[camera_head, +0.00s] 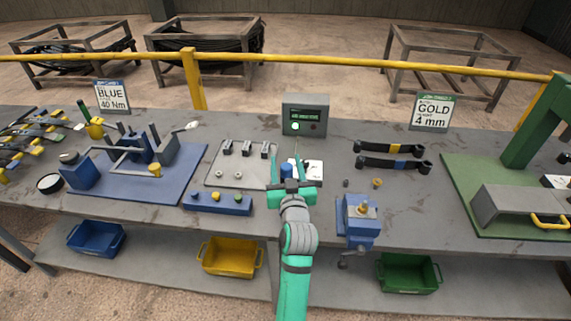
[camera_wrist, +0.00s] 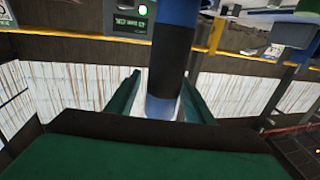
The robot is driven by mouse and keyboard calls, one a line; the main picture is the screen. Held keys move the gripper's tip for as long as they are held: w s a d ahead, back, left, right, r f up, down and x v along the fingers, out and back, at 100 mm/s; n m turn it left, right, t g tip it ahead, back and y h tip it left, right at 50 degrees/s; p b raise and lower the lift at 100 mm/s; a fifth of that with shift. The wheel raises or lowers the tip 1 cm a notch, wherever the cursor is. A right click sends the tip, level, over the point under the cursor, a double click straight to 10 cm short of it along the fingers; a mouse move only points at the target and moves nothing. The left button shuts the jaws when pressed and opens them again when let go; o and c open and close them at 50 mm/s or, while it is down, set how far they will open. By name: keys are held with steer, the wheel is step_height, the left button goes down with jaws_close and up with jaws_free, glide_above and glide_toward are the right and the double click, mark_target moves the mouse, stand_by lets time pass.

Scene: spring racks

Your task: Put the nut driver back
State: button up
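My gripper (camera_head: 287,166) is at the middle of the bench with its green fingers spread and pointing away from me. A blue upright piece (camera_head: 287,170), probably the nut driver's handle, shows between the fingers. In the wrist view a thick blue cylinder with a dark band (camera_wrist: 171,48) stands between the two fingers. A light gap shows between it and the left finger, and the right finger overlaps its edge, so I see no clear grip. A thin shaft shows just above the gripper in the head view. A white plate (camera_head: 313,167) lies behind the gripper, partly hidden.
A grey display box (camera_head: 305,115) stands behind. A grey fixture plate (camera_head: 225,177) and a blue block with buttons (camera_head: 218,204) are left. Bins sit on the shelf below.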

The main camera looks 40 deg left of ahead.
steer(key=shift+r, duration=0.2)
steer(key=v, duration=1.2)
steer(key=s+d+f+m+t+h, duration=0.1)
steer(key=s+d+f+m+h, duration=0.3)
steer(key=d+f, duration=0.5)
steer(key=s+d+f+m+t+h, duration=0.2)
steer(key=s+d+f+h, duration=0.35)
steer(key=d, duration=0.65)
steer(key=s+d+f+m+h, duration=0.1)
steer(key=s+d, duration=0.4)
steer(key=s, duration=0.5)
steer(key=s+d+f+m+h, duration=0.1)
steer(key=s+d, duration=0.4)
steer(key=s, duration=0.5)
steer(key=shift+s+d+f+m+g+h, duration=0.2)
steer(key=shift+s+m+g+h, duration=0.15)
steer(key=shift+h, duration=0.2)
